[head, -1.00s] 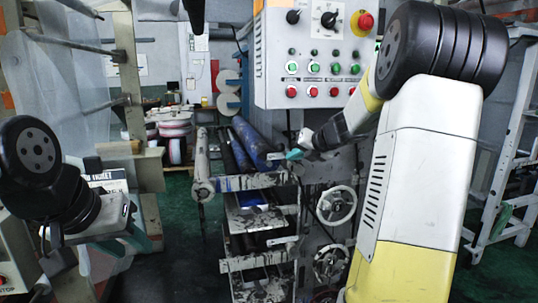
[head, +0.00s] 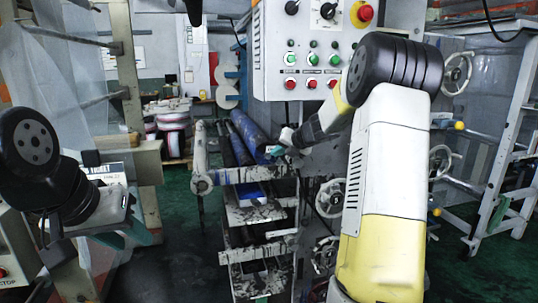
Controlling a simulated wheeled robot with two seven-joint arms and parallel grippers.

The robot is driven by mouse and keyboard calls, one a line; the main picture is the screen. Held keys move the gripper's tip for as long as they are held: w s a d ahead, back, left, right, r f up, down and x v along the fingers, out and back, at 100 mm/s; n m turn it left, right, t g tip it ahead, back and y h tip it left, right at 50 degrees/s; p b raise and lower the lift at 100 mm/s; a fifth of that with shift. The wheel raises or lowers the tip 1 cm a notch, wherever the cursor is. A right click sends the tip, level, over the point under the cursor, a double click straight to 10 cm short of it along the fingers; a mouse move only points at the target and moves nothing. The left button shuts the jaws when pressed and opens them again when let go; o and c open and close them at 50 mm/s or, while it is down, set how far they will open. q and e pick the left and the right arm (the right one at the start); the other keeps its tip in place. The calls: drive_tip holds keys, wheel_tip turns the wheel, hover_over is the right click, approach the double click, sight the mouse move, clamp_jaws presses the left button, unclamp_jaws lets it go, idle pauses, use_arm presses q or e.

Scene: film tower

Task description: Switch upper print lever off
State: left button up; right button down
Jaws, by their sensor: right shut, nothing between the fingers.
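My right gripper (head: 279,149) is shut with teal fingertips and nothing between them. It is beside the end of the blue rollers (head: 249,134), at the upper left of the print tower; I cannot tell whether it touches anything. Two levers with yellow ball knobs show to the right of my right arm, an upper one (head: 459,125) and a lower one (head: 437,212). I cannot tell which lever is the upper print lever; one near the gripper may be hidden. My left gripper (head: 138,236) is at the lower left, far from the tower; its finger gap is unclear.
A control box (head: 310,60) with coloured buttons hangs above my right gripper. Handwheels sit on the tower, one below the gripper (head: 331,198) and another at the upper right (head: 457,73). A white ladder-like frame (head: 510,140) stands at the right. Green floor (head: 185,200) is open left of the tower.

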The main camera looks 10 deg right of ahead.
drive_tip(key=shift+w+d+r, duration=0.3)
drive_tip(key=shift+d+r, duration=0.2)
drive_tip(key=shift+r, duration=0.35)
drive_tip(key=shift+r, duration=0.1)
